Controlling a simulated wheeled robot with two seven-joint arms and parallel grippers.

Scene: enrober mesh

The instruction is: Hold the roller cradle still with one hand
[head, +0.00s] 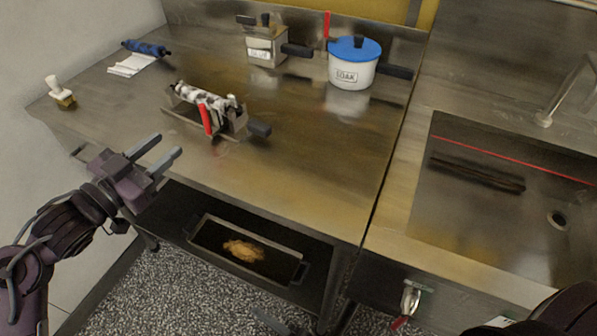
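The roller cradle (240,124) is a metal stand on the steel worktop, left of centre. A roller (205,97) with white and dark patches lies across it. A red lever (206,118) hangs at its front and a black handle (260,129) sticks out to the right. My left gripper (168,145) is open and empty, in front of the worktop's left part, nearer me than the cradle and apart from it. Dark grey finger-like shapes at the bottom edge may be my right gripper (283,325); most of it is cut off and its opening is unclear.
A white pot with blue lid (354,50) and a metal box (266,48) stand at the back. A blue roller (146,47) on a cloth and a small brush (60,92) lie left. Right is a sink (500,215); below, a tray (290,262). The front worktop is clear.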

